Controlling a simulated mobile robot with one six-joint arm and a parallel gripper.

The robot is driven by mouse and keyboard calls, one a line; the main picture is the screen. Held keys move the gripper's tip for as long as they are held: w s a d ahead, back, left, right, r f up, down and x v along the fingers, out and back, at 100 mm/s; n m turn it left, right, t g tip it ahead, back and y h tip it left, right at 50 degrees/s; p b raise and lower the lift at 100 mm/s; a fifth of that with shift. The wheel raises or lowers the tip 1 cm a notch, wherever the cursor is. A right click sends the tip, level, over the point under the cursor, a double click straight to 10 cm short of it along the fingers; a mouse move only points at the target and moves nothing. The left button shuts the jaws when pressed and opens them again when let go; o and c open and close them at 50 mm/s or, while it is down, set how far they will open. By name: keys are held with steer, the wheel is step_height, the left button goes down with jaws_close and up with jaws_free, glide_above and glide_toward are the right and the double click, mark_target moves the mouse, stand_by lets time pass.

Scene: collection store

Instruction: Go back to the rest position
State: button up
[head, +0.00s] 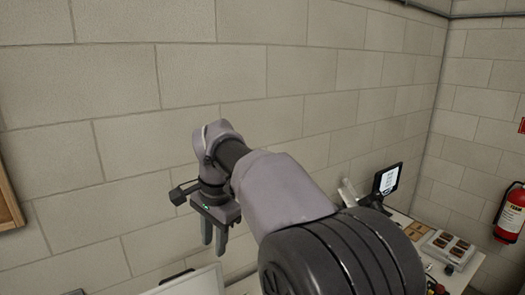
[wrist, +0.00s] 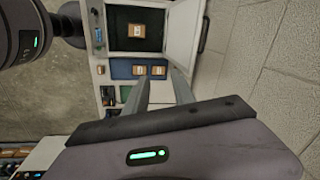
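My gripper (head: 214,246) hangs with its fingers down in front of the block wall, at the left end of my raised arm. In the wrist view, my gripper's two grey fingers (wrist: 160,84) stand apart with nothing between them. They are over the image of a worktop that lies well beyond them.
The wrist view shows a worktop with an open case (wrist: 125,45) holding a small brown box (wrist: 137,31), and a blue mat (wrist: 121,70).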

steer(key=s+d+f+n+t+b, duration=0.1)
steer(key=s+d+f+b, duration=0.25)
steer(key=d+b, duration=0.2)
steer(key=s+d+f+t+b, duration=0.1)
steer(key=s+d+f+b, duration=0.25)
steer(key=d, duration=0.35)
steer(key=s+d+f+n+t+b, duration=0.1)
steer(key=s+d+f+b, duration=0.3)
steer(key=s+f, duration=0.4)
steer(key=s+d+f+n+t+b, duration=0.1)
steer(key=s+d+f+b, duration=0.4)
steer(key=s+f, duration=0.4)
steer(key=shift+s+t+y+b, duration=0.3)
steer(key=shift+s+b, duration=0.2)
steer(key=shift+s, duration=0.55)
steer(key=shift+f, duration=0.1)
